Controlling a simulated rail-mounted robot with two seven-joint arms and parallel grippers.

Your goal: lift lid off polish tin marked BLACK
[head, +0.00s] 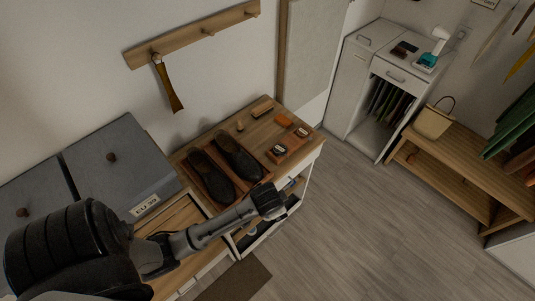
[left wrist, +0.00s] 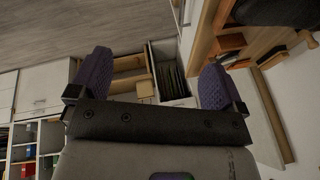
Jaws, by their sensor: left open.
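Two small dark round tins with pale labels sit on a reddish-brown wooden tray (head: 290,142) on the bench top. The nearer tin (head: 278,151) and the farther tin (head: 302,132) look closed, and their labels are too small to read, so I cannot tell which is marked BLACK. My left gripper (head: 270,202) is over the bench's front edge, nearer than the tray and apart from the tins. In the left wrist view, my left gripper (left wrist: 155,82) has its purple pads wide apart with nothing between them. My right gripper is in neither view.
A pair of dark shoes (head: 226,164) stands left of the tray. An orange block (head: 284,120) and a brown brush-like block (head: 262,107) lie behind it. Grey lidded boxes (head: 118,165) stand at left. The floor (head: 345,215) right of the bench is clear.

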